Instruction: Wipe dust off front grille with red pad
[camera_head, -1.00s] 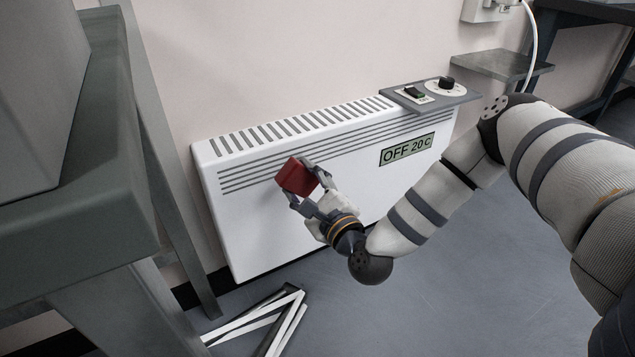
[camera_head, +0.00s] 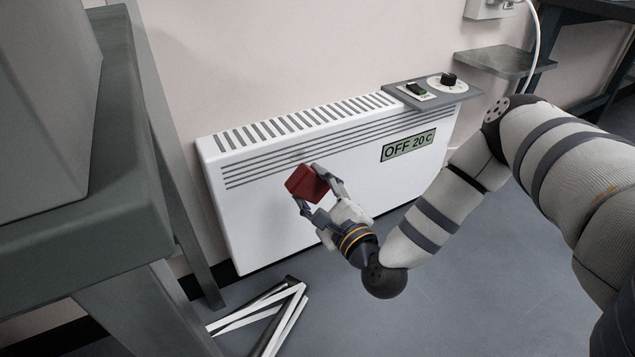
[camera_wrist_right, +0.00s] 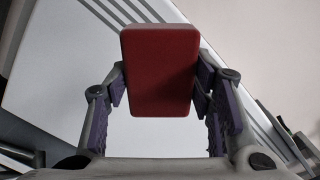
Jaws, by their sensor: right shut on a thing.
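My right gripper (camera_head: 322,190) is shut on a red pad (camera_head: 305,182) and holds it at the front of a white heater (camera_head: 270,215). In the right wrist view the pad (camera_wrist_right: 159,70) sits between both fingers. The front grille (camera_head: 270,160) is a band of dark horizontal slots near the top of the heater's face. The pad is just below the lowest slots, near the middle. I cannot tell whether it touches the face. A faint grey smudge shows on the grille above the pad. My left gripper is not in view.
The display (camera_head: 408,146) reads OFF 20 C. A grey table (camera_head: 95,190) stands at left. Black and white strips (camera_head: 275,315) lie on the floor.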

